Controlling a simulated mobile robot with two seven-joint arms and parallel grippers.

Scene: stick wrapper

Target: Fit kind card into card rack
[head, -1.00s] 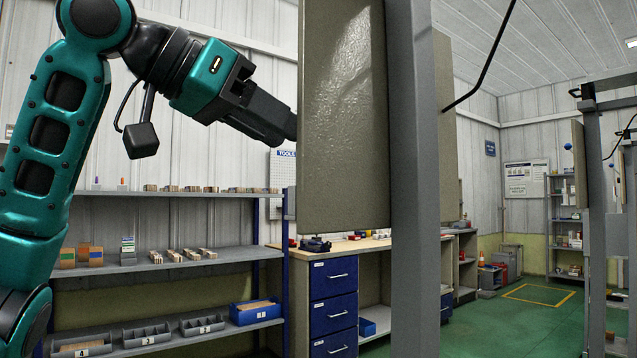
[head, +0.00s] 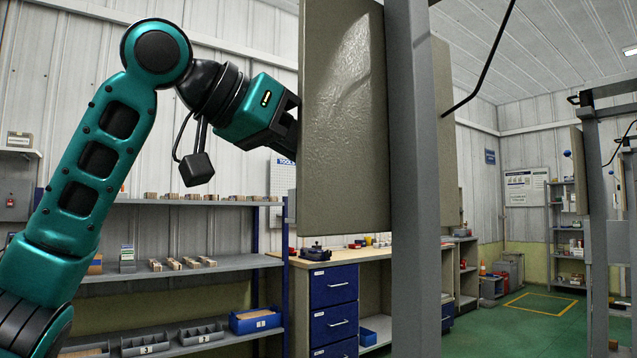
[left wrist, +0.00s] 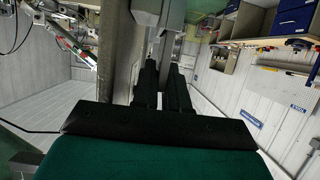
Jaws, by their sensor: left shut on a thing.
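My left arm comes in from the left, and its gripper passes behind a grey panel in the head view, so its fingertips are hidden there. In the left wrist view the two dark fingers of my left gripper (left wrist: 166,75) are close together. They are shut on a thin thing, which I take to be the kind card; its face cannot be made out. My right gripper is not in view.
The large grey panel (head: 342,140) and a grey post (head: 414,180) block the middle of the head view. Behind are a shelf unit (head: 225,263) with several small blocks and bins, and a workbench with blue drawers (head: 333,322). Green floor lies open at right.

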